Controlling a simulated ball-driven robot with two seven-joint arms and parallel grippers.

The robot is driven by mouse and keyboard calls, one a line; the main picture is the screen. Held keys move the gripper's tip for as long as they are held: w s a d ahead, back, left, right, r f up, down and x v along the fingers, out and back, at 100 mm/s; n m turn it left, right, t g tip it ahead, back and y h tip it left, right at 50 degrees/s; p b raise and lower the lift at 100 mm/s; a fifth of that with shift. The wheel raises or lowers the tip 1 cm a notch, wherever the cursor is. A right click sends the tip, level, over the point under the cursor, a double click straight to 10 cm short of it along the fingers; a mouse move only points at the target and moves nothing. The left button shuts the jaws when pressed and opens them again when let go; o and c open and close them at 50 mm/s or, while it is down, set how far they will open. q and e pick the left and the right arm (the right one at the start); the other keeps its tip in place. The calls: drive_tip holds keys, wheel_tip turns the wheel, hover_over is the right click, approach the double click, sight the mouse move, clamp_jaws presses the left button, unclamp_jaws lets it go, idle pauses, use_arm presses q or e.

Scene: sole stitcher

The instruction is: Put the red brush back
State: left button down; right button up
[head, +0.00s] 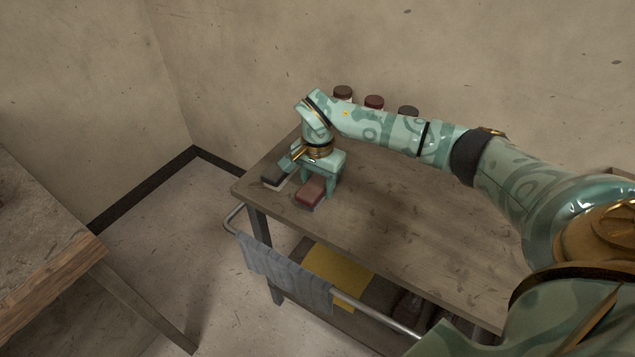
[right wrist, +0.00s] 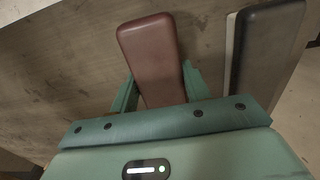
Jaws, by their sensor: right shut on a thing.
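The red brush (head: 310,193) is at the left end of the wooden cart top (head: 420,215), near its front edge. My right gripper (head: 319,186) points down over it and is shut on it. In the right wrist view the red brush (right wrist: 152,50) extends out between the two green fingers (right wrist: 161,90). I cannot tell whether its underside touches the cart top. My left gripper is not in view.
A dark brush (head: 275,176) lies just left of the red one, with a gap between them in the right wrist view (right wrist: 268,48). Several jars with brown, red and dark lids (head: 374,102) stand at the back edge. A grey cloth (head: 285,275) hangs on the front rail. The cart top's middle is clear.

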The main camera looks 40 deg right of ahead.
sight(318, 181)
drive_tip(key=shift+f, duration=0.1)
drive_tip(key=o, duration=0.9)
drive_tip(key=shift+o, duration=0.2)
use_arm(q)
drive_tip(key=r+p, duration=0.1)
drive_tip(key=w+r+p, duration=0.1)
drive_tip(key=p, duration=0.1)
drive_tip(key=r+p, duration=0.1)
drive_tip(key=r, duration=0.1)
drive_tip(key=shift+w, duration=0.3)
use_arm(e)
wheel_tip(318, 181, up, 12)
